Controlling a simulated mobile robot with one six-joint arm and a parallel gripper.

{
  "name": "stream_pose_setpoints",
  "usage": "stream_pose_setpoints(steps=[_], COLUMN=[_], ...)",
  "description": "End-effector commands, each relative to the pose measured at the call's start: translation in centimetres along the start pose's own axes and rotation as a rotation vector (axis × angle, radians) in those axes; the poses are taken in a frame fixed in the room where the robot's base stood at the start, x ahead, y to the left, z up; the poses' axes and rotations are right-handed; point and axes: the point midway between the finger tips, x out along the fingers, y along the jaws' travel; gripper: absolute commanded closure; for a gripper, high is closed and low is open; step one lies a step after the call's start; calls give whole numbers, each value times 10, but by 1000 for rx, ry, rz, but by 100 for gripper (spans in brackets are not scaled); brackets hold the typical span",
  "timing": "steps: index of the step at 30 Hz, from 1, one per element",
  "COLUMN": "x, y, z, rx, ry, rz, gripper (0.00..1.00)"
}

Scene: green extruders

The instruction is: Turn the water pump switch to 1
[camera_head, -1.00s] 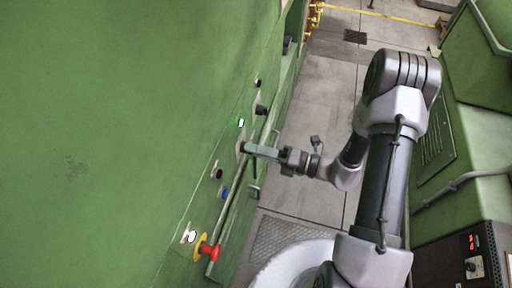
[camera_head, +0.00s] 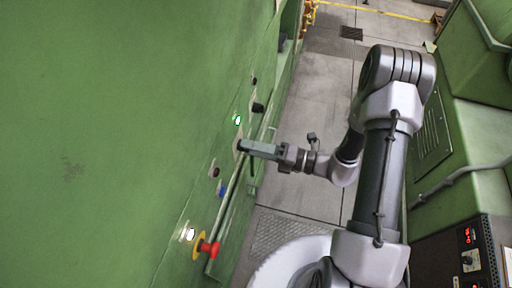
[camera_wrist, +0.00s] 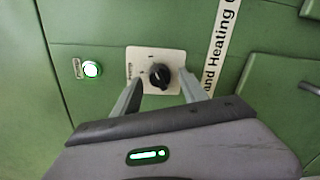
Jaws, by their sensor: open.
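The water pump switch is most likely the black rotary knob (camera_wrist: 159,76) on a pale square plate (camera_wrist: 142,58) in the wrist view. The plate's small lettering is too small to read. My gripper (camera_wrist: 158,88) is open, with one finger on each side of the knob. I cannot tell whether the fingers touch it. In the head view my gripper (camera_head: 240,146) points left at the green panel, and its fingers hide the knob there.
A lit green button (camera_wrist: 92,69) is left of the knob; a white lettered strip (camera_wrist: 222,40) is right. Along the panel in the head view are a black knob (camera_head: 258,107), a blue button (camera_head: 221,190) and a red emergency stop (camera_head: 209,248). Open floor (camera_head: 310,100) lies beyond my arm.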

Motion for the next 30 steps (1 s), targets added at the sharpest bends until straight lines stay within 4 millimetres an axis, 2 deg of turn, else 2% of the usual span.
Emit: stream_pose_setpoints(steps=[5, 8, 21, 25, 30], x=[-1, -12, -130, -156, -172], y=[0, 0, 0, 0, 0], z=[0, 1, 1, 0, 0], rx=[0, -1, -2, -2, 0], ry=[-1, -3, -5, -3, -1], rz=[0, -1, -2, -2, 0], gripper=[49, 49, 49, 49, 49])
